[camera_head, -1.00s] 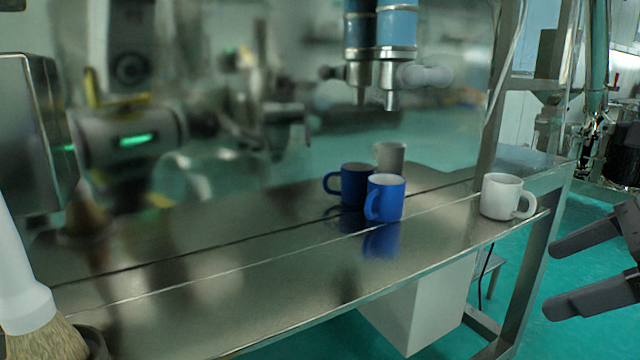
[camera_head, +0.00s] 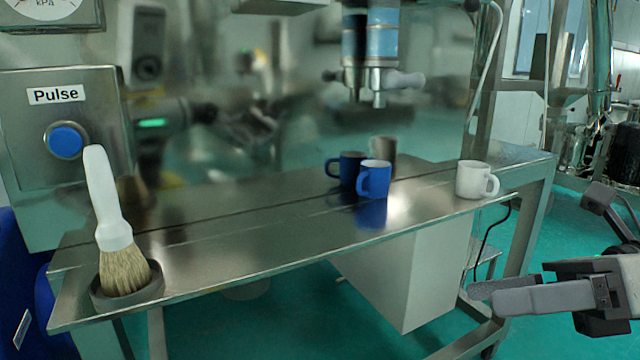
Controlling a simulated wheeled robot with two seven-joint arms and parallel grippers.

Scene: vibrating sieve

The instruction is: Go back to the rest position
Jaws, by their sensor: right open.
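My right gripper (camera_head: 484,297) is at the lower right, off the table's front edge. Its dark fingers point left, and it is open with nothing between them. My left gripper is not in view. A white mug (camera_head: 470,181) stands at the right end of the steel table (camera_head: 250,245). A blue mug (camera_head: 374,180) stands left of it. A darker blue mug shape (camera_head: 350,168) and a greyish one (camera_head: 383,152) show just behind; I cannot tell if they are reflections.
A white-handled brush (camera_head: 110,215) stands bristles down in a round dark holder (camera_head: 128,297) at the table's left end. A steel box with a blue Pulse button (camera_head: 66,141) is behind it. A white box (camera_head: 400,280) is under the table. Blue nozzles (camera_head: 380,45) hang above.

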